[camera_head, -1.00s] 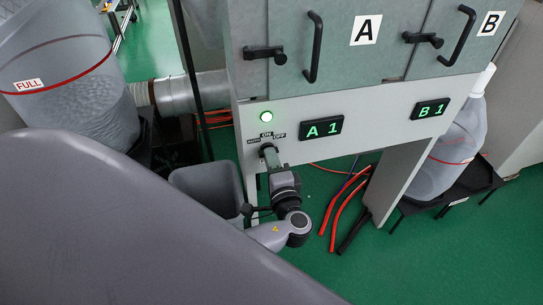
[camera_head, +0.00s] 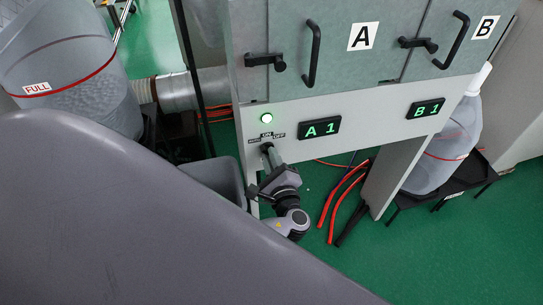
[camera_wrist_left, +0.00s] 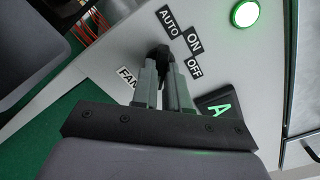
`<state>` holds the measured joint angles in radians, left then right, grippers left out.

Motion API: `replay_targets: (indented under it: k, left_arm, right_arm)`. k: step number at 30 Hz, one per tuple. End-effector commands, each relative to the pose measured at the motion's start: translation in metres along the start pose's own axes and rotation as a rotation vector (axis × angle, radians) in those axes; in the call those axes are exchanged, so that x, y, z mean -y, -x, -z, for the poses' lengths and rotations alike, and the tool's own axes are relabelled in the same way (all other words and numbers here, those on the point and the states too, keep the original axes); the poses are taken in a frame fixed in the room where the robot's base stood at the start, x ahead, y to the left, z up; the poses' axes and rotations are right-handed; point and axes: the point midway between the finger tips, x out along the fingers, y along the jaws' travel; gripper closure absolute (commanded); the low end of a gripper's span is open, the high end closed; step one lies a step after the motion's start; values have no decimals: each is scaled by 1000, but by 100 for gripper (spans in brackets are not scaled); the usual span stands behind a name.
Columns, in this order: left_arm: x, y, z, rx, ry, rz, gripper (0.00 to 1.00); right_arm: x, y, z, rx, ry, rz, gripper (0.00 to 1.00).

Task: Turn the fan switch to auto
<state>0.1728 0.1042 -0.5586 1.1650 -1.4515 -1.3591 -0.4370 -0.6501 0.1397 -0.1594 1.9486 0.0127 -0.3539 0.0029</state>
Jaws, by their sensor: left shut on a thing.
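The fan switch is a small black knob on the white panel, below the AUTO, ON and OFF labels. It shows in the left wrist view (camera_wrist_left: 161,53) and, partly covered by the gripper, in the head view (camera_head: 265,146). My left gripper (camera_head: 269,154) reaches up to the panel. Its two grey fingers (camera_wrist_left: 164,72) are shut on the knob in the left wrist view. The AUTO label (camera_wrist_left: 168,22), ON label (camera_wrist_left: 194,42) and OFF label (camera_wrist_left: 195,67) are readable. The knob's exact pointing direction is hidden by the fingers. My right gripper is not in view.
A lit green lamp (camera_head: 267,118) sits above the switch. The A1 display (camera_head: 320,127) is to its right. A grey bin (camera_head: 215,175) stands close to my left wrist. Red hoses (camera_head: 340,195) lie on the green floor at the right.

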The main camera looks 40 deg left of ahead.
Motion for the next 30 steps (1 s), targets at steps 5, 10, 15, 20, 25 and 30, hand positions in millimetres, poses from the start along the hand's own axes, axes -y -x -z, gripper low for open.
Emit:
replay_targets:
  k: [5,10,15,20,25,30]
  left_arm:
    - [1,1,1,-3,-38,1,100]
    - [0,1,1,-3,-51,1,100]
    - [0,1,1,-3,-52,1,100]
    - [0,1,1,-3,-52,1,80]
    - [0,0,1,-2,-51,1,61]
    - [0,1,0,-2,-50,0,61]
  right_arm:
    - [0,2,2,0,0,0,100]
    - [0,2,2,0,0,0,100]
    - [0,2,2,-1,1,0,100]
    - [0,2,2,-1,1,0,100]
    - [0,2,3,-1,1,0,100]
    - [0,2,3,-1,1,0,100]
